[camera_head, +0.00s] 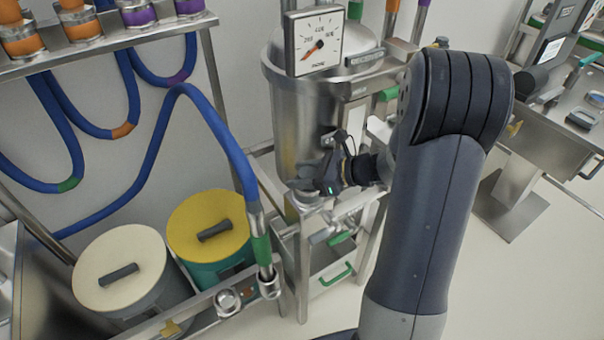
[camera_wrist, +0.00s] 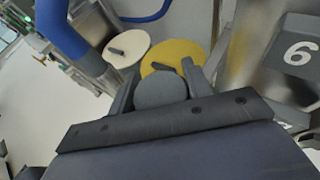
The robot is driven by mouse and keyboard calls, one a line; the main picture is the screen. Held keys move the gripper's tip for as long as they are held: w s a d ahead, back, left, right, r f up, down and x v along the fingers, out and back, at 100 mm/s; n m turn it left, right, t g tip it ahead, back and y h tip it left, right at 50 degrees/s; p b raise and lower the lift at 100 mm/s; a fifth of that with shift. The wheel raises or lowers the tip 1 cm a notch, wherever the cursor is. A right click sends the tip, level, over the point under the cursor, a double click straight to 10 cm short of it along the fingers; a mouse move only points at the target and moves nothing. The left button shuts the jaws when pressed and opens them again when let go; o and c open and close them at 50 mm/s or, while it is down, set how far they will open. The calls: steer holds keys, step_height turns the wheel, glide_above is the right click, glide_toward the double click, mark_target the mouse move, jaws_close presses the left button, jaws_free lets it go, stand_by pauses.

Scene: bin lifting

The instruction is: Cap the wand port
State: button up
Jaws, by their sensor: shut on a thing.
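My gripper (camera_head: 332,180) is in front of the lower part of the steel vessel in the head view. In the wrist view its two fingers (camera_wrist: 156,85) are shut on a round grey cap-like piece (camera_wrist: 162,92). I cannot make out that piece in the head view. A blue hose wand (camera_head: 235,160) with a green band and a metal end (camera_head: 268,282) hangs at the front rail, left of and below my gripper. A round metal fitting (camera_head: 228,300) sits on the rail beside the wand end. I cannot tell which part is the wand port.
The steel vessel (camera_head: 295,110) with a dial gauge (camera_head: 318,42) stands behind my gripper. A cream-lidded bin (camera_head: 120,262) and a yellow-lidded bin (camera_head: 205,215) stand at lower left. Other blue hoses (camera_head: 65,115) hang from the rack. The floor at right (camera_head: 540,290) is clear.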

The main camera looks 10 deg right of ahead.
steer(key=shift+f, duration=0.1)
steer(key=o, duration=1.2)
steer(key=shift+o, duration=0.2)
steer(key=b+v, duration=0.1)
steer(key=v, duration=0.9)
steer(key=shift+s+d+r, duration=0.2)
steer(key=shift+d+r, duration=0.05)
steer(key=p+x, duration=0.1)
steer(key=x, duration=0.9)
steer(key=shift+w+a+f, duration=0.15)
steer(key=shift+a+f, duration=0.05)
steer(key=shift+a, duration=0.05)
steer(key=shift+w+r, duration=0.1)
steer(key=shift+r, duration=0.2)
